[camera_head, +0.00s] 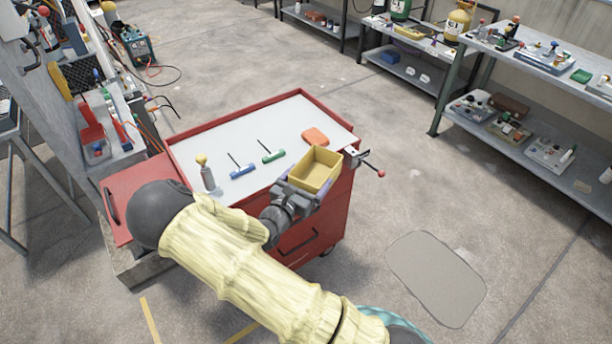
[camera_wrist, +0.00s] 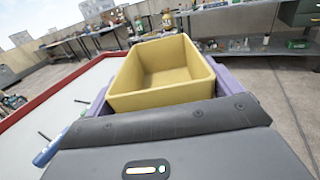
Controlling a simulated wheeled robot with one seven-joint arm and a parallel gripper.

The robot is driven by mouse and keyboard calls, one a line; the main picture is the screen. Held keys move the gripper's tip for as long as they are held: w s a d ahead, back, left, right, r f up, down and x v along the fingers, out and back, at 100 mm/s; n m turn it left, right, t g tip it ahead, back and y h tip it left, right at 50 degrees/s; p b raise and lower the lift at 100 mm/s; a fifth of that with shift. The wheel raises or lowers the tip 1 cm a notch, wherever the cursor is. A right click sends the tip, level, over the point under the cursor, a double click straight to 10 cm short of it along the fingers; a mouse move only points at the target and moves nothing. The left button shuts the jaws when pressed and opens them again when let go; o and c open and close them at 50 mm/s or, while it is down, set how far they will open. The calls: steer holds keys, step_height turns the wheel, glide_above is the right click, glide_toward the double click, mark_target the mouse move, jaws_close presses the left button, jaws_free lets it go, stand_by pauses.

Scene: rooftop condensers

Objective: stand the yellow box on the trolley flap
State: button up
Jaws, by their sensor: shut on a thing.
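The yellow box (camera_head: 316,169) is an open-topped, empty bin. My gripper (camera_head: 300,187) is shut on it and holds it upright over the right front edge of the red trolley's white top. In the wrist view the yellow box (camera_wrist: 166,75) sits between the purple fingers (camera_wrist: 220,82), its inside facing up and towards the camera. I cannot tell whether its base touches the top. The trolley flap (camera_head: 140,192) is the red panel with a dark handle at the trolley's left end. It looks bare, and my arm partly covers its right side.
On the trolley top (camera_head: 228,142) stand a grey bottle with a yellow knob (camera_head: 206,172), a blue tool (camera_head: 242,171), a green tool (camera_head: 272,156) and an orange block (camera_head: 315,136). A small vise (camera_head: 357,157) juts from the right corner. Loaded shelves (camera_head: 540,75) stand right.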

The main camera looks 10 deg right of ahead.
step_height(320, 180, down, 12)
steer(key=s+n+t+y, duration=0.2)
steer(key=n+t+y, duration=0.3)
steer(key=n+y, duration=0.3)
steer(key=y, duration=0.4)
steer(key=shift+s+d+n+y, duration=0.25)
steer(key=shift+d+n+y, duration=0.05)
steer(key=shift+n, duration=0.1)
steer(key=shift+r, duration=0.1)
